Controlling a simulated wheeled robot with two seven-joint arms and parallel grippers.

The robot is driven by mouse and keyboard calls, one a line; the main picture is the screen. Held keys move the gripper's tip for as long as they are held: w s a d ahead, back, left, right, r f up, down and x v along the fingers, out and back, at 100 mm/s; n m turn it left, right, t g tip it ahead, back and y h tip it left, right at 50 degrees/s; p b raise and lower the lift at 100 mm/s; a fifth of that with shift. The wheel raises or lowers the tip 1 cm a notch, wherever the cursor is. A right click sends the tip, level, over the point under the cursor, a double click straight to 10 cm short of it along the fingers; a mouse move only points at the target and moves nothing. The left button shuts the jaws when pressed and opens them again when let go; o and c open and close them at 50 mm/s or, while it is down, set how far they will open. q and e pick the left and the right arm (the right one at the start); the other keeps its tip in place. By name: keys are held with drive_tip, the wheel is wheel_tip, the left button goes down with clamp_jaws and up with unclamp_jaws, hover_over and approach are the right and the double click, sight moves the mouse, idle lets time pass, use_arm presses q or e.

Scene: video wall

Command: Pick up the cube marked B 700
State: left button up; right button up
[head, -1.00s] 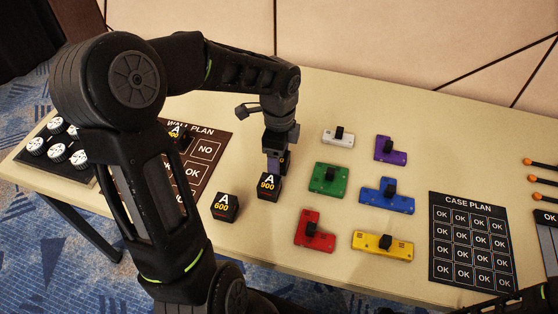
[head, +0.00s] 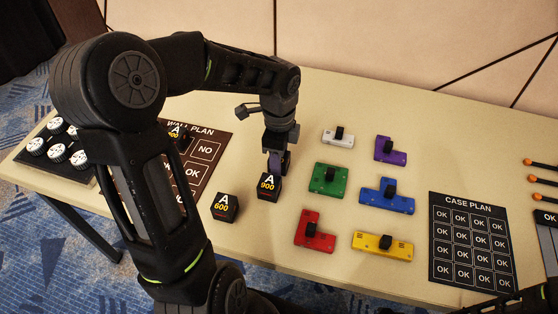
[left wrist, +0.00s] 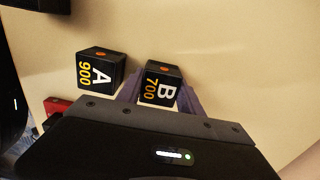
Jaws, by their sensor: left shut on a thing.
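The black cube marked B 700 (left wrist: 159,88) sits between the two fingers of my left gripper in the left wrist view. The left gripper (left wrist: 160,96) is shut on it. In the head view the left gripper (head: 279,160) points down just behind the cube marked A 900 (head: 268,187), and the B 700 cube is mostly hidden there. The A 900 cube also shows in the left wrist view (left wrist: 100,70), beside the held cube with a small gap. My right gripper is not in view.
The cube marked A 600 (head: 225,207) stands left of A 900. Coloured blocks with black knobs, such as the green one (head: 327,181) and the red one (head: 316,240), lie to the right. The wall plan board (head: 207,147) lies left, the case plan board (head: 470,238) right.

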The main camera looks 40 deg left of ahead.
use_arm(q)
drive_tip(key=c, duration=0.4)
drive_tip(key=shift+o, duration=0.2)
wheel_tip(320, 180, up, 10)
drive_tip(key=shift+p, duration=0.55)
